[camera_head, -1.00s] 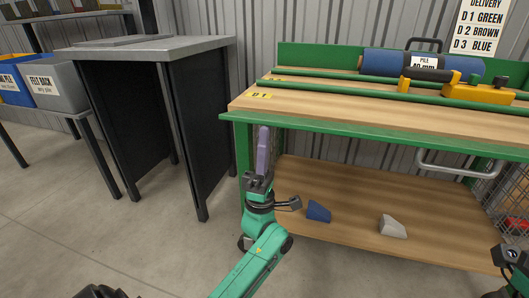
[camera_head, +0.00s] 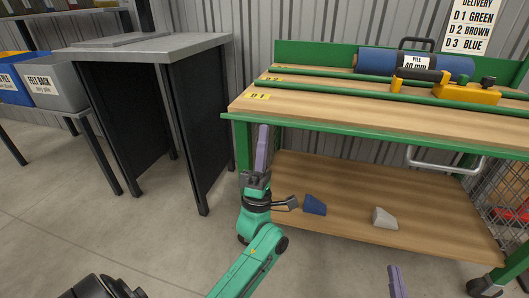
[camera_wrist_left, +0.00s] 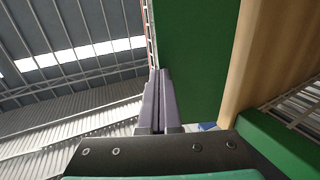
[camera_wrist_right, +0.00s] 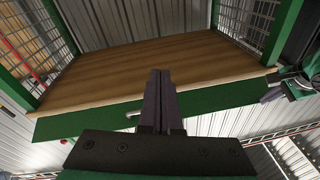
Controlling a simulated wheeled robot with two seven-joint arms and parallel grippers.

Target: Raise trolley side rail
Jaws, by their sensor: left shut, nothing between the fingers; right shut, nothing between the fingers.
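The trolley has a wooden top deck (camera_head: 330,106), a wooden lower shelf (camera_head: 340,188) and green framing. A green strip (camera_head: 370,135) runs along the deck's front edge. A chrome bar (camera_head: 445,169) hangs below that edge at the right. I cannot tell which part is the side rail. My left gripper (camera_head: 263,128) is shut and empty, pointing up just below the deck's front left corner. In the left wrist view its fingers (camera_wrist_left: 158,72) are beside a green panel (camera_wrist_left: 200,55). My right gripper (camera_head: 394,267) is shut and empty, low in front of the shelf.
A blue block (camera_head: 315,205) and a grey block (camera_head: 384,218) lie on the lower shelf. A blue roll (camera_head: 375,60) and a yellow tool (camera_head: 465,93) sit on the deck. A grey-topped table (camera_head: 150,46) stands to the left. Open floor lies between.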

